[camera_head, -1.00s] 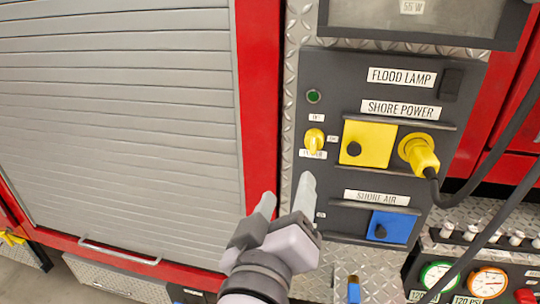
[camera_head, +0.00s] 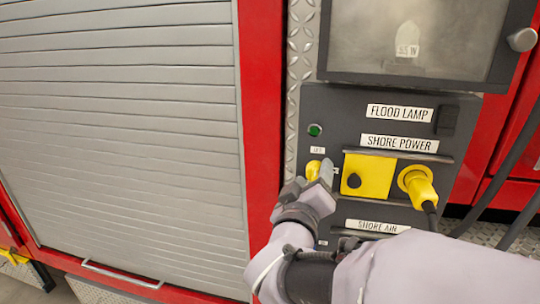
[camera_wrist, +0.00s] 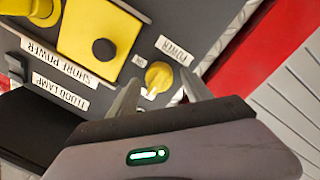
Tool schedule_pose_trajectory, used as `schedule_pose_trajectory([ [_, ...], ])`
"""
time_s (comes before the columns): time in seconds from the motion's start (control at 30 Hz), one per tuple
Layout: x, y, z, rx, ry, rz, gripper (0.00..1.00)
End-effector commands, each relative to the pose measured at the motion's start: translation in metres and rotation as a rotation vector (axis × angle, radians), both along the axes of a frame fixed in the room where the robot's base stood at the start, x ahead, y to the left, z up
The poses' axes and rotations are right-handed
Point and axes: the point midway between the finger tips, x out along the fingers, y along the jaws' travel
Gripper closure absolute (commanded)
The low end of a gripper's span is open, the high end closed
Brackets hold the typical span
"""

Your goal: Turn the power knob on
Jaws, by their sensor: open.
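The yellow power knob (camera_head: 313,169) is on the dark panel, left of the yellow shore power cover, and is partly hidden by my gripper in the head view. In the wrist view the knob (camera_wrist: 158,75) shows upside down beside its POWER label (camera_wrist: 174,50), with a white mark on its lower edge. My gripper (camera_head: 314,176) is open at the knob. In the wrist view its two fingers (camera_wrist: 160,80) stand on either side of the knob, with visible gaps. Whether the fingertips reach past the knob's face is unclear.
The yellow shore power cover (camera_head: 368,176) and a yellow plug (camera_head: 418,186) with a black cable are close on the right. A green indicator (camera_head: 315,130) sits above the knob. A grey roller shutter (camera_head: 120,130) fills the left. The lamp box (camera_head: 415,40) is above the panel.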

Motion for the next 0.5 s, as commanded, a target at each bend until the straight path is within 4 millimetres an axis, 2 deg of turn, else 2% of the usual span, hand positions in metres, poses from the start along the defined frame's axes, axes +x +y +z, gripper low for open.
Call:
schedule_pose_trajectory([
  [0.2, 0.0002, 0.0002, 0.0006, 0.000, -0.001, 0.001, 0.44],
  [0.4, 0.0000, 0.0003, 0.0006, 0.000, -0.001, 0.001, 0.84],
  [0.5, 0.0000, 0.0004, 0.0005, 0.000, -0.001, 0.001, 1.00],
])
